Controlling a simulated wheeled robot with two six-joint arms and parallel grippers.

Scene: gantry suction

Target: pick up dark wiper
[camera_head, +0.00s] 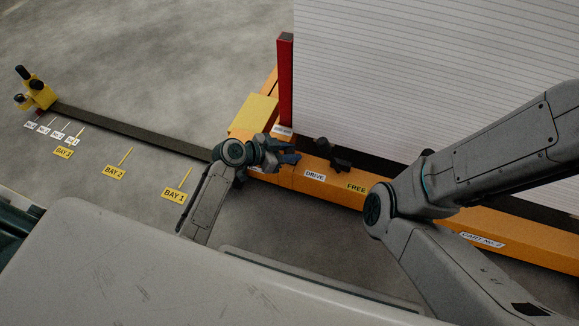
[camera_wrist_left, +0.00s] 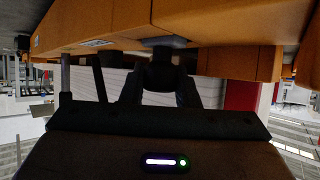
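I cannot pick out the dark wiper for certain. A small black piece (camera_head: 335,157) sits on the orange beam (camera_head: 345,190) near the DRIVE and FREE labels, and I cannot tell whether it is the wiper. My left gripper (camera_head: 290,157) is at the beam, left of that black piece. In the left wrist view a dark block (camera_wrist_left: 161,74) shows ahead of the gripper under a grey round plate, close to the orange beam. Dark shapes merge there, so the finger gap and any contact are unclear. My right gripper is out of view; only right arm links show.
A red post (camera_head: 285,80) and a yellow box (camera_head: 254,116) stand at the beam's left end. A white slatted panel (camera_head: 430,70) rises behind. A long dark bar (camera_head: 130,130) runs along the floor to a yellow unit (camera_head: 40,95). Bay labels lie on open floor.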

